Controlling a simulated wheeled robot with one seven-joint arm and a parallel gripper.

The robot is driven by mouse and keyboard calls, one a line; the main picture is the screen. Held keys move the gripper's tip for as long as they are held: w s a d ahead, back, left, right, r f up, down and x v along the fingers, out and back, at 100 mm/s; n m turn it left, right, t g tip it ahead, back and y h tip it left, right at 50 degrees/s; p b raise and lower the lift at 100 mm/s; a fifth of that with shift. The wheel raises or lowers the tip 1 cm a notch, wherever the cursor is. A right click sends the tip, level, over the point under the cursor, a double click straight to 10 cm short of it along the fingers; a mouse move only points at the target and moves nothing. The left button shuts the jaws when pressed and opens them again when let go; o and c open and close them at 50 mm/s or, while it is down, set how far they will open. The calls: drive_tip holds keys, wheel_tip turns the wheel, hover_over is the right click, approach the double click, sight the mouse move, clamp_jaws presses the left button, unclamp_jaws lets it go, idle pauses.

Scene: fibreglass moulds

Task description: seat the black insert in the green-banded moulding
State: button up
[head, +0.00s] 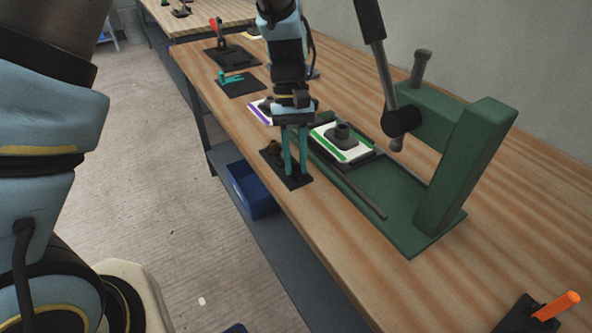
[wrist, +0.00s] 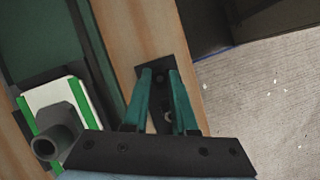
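The green-banded moulding (head: 327,149) is a white block with green stripes, lying on the green press base. A dark grey hollow boss (head: 342,131) stands on it. In the wrist view the moulding (wrist: 81,100) is at the left, with the boss (wrist: 58,142) on top. My gripper (head: 297,171) points down at a small black plate (head: 299,183) beside the press, its teal fingers apart. In the wrist view a small dark round piece, possibly the black insert (wrist: 160,79), shows between the fingertips (wrist: 161,75); contact with the fingers is unclear.
A purple-banded moulding (head: 261,112) lies behind my gripper. A blue bin (head: 250,190) sits below the bench. The front bench is largely clear.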

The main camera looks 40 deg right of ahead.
clamp_jaws()
drive_tip(key=shift+r, duration=0.1)
